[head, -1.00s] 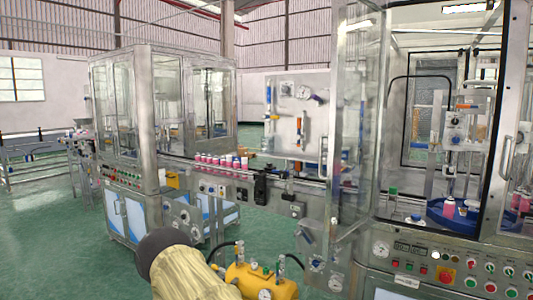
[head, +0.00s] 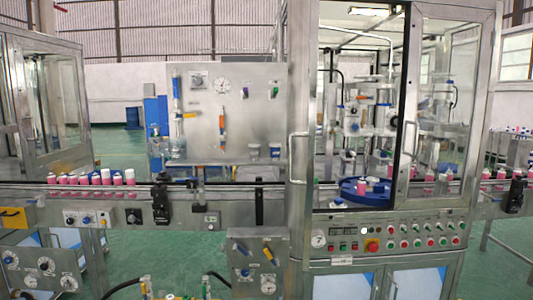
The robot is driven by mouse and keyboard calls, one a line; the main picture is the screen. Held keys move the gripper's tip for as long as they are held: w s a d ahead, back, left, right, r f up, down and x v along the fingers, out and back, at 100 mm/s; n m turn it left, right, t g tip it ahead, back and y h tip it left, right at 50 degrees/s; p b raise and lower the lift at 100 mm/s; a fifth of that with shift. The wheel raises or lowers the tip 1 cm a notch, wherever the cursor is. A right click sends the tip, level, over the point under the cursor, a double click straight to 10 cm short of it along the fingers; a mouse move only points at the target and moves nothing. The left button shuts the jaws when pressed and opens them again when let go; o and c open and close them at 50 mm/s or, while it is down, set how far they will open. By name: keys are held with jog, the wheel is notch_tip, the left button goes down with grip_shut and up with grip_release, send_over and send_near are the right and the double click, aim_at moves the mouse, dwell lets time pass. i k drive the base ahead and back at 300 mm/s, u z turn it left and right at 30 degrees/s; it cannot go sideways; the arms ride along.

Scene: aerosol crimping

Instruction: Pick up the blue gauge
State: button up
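I cannot make out for sure which thing is the blue gauge. A round white-faced gauge (head: 221,84) is on the upright metal panel (head: 205,125) left of centre, with a small blue part (head: 244,92) to its right. Another white-faced gauge (head: 319,240) is on the control panel at right. Several round dials (head: 46,264) are on the lower left panel. A low panel (head: 272,248) at bottom centre carries a blue-handled part (head: 238,247) and a small dial (head: 268,283). My gripper is not in view.
A conveyor (head: 140,185) with pink cans (head: 90,179) runs across the front. A glazed metal cabinet at right holds a blue turntable (head: 350,189). Black hoses (head: 122,288) and yellow-topped fittings (head: 146,284) are at the bottom edge. Green floor shows between the machines.

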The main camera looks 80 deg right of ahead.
aim_at(275, 154)
jog(key=z, duration=0.65)
jog(key=i, duration=0.95)
jog(key=z, duration=0.95)
